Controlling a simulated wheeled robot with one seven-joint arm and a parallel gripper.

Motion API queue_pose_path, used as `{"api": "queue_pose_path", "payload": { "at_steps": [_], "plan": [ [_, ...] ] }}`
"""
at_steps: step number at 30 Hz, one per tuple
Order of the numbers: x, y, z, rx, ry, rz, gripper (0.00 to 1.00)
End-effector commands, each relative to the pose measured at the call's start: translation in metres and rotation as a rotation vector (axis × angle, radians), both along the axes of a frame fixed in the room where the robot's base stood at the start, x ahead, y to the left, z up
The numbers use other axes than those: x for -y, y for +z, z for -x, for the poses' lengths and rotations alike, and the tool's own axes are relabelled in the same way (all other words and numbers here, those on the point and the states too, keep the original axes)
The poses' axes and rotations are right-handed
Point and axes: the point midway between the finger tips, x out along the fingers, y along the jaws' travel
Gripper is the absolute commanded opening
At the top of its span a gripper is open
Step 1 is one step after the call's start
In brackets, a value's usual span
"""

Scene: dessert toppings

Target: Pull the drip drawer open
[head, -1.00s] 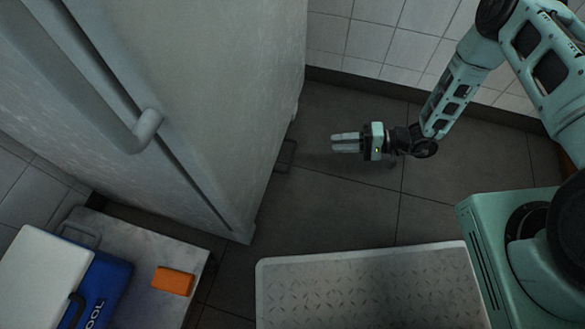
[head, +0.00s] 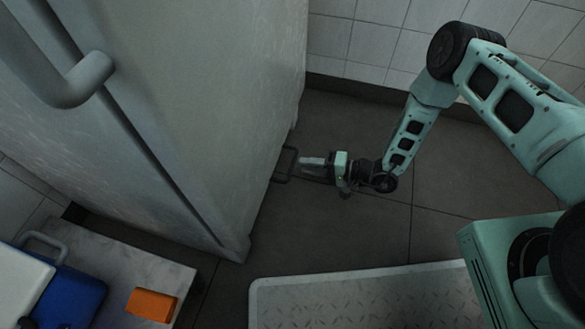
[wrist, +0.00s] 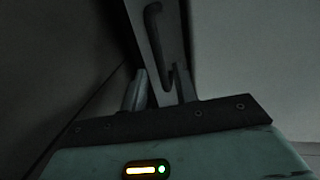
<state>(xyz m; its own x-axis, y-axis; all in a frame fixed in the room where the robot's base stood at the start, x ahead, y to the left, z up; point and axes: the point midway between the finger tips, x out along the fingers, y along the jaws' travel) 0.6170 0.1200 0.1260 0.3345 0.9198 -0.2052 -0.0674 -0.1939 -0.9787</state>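The drip drawer's dark loop handle (head: 285,165) sticks out low at the foot of the big grey fridge (head: 215,90). In the wrist view the handle (wrist: 153,38) stands upright ahead of a narrow grey front. My gripper (head: 302,163) is low over the floor, its fingertips pointing left at the handle and very close to it. In the wrist view my gripper (wrist: 160,82) has its two fingers apart, with the handle's lower end showing between them. I cannot tell whether they touch it. The drawer body is hidden in the head view.
A white treaded platform (head: 350,295) lies at the bottom. A low grey stand (head: 150,265) at lower left bears an orange block (head: 151,304) and a blue-and-white cool box (head: 65,295). The tiled wall (head: 375,40) is behind. Dark floor right of my gripper is clear.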

Motion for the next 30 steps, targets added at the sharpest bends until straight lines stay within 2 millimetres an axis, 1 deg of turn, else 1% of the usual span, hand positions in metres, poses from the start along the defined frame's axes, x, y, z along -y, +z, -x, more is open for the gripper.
{"api": "queue_pose_path", "payload": {
  "at_steps": [1, 3, 9, 13, 21, 22, 23, 24, 25, 30],
  "plan": [
    [-0.01, -0.007, -0.004, 0.003, 0.004, 0.0, 0.29],
    [-0.022, -0.009, -0.007, 0.001, 0.003, 0.0, 0.29],
    [-0.043, -0.012, -0.016, 0.001, 0.001, 0.0, 0.29],
    [-0.049, -0.012, -0.018, 0.0, 0.0, 0.0, 0.29],
    [-0.051, -0.011, -0.018, -0.001, 0.0, 0.001, 0.29],
    [-0.051, -0.011, -0.018, -0.001, 0.0, 0.001, 0.27],
    [-0.05, -0.011, -0.018, -0.001, 0.0, 0.001, 0.18],
    [-0.05, -0.011, -0.018, -0.001, 0.0, 0.001, 0.07],
    [-0.05, -0.011, -0.018, -0.001, 0.0, 0.001, 0.0],
    [-0.05, -0.011, -0.018, -0.001, 0.0, 0.001, 0.0]
  ]
}}
